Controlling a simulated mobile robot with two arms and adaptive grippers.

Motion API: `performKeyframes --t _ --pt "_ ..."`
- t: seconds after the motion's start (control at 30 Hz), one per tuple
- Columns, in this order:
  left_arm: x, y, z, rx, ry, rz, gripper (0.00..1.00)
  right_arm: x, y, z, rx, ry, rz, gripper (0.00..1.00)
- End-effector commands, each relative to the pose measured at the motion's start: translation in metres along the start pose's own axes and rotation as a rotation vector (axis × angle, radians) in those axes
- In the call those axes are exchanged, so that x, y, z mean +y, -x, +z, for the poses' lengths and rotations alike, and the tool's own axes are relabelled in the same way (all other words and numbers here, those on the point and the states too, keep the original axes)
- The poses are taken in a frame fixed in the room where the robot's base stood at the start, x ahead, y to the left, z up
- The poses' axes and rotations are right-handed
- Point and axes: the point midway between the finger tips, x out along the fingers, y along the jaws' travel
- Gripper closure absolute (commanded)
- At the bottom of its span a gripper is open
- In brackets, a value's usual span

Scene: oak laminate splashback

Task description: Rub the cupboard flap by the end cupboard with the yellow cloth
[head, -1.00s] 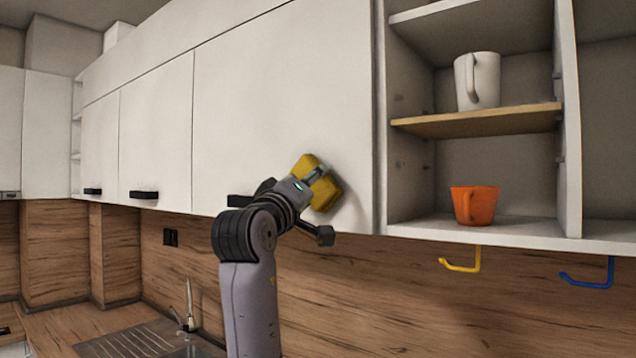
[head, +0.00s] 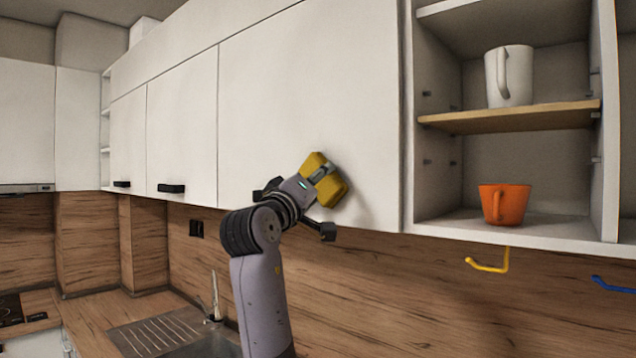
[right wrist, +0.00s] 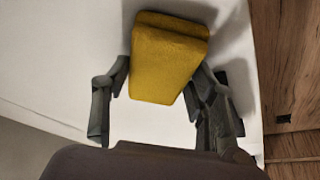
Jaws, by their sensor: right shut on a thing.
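The cupboard flap (head: 300,90) is a large, plain white front in the head view, left of the open end cupboard (head: 612,120). It looks closed. My right gripper (head: 321,173) is shut on the yellow cloth (head: 333,190), a thick folded pad, at the flap's lower right part. The cloth appears to lie against the flap, though its contact side is hidden. In the right wrist view the cloth (right wrist: 168,62) sits between the dark fingers, before the white surface. My left gripper is not in view.
A white mug (head: 512,78) stands on the wooden shelf (head: 510,117), an orange cup (head: 505,203) below it. A yellow hook (head: 488,267) and a blue hook (head: 614,284) hang underneath. The sink (head: 205,345) and tap (head: 214,298) are lower left.

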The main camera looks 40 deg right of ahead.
Motion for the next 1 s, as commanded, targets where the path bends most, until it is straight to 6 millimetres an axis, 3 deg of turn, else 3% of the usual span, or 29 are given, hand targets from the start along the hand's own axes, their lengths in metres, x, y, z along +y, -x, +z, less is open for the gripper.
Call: performKeyframes --t 0.63,1.0 --pt "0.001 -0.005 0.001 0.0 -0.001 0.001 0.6 0.0 0.05 -0.02 -0.001 -0.001 0.0 0.7" --pt "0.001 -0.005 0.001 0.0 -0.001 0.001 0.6 0.001 0.056 -0.023 -0.001 -0.001 0.001 0.7"
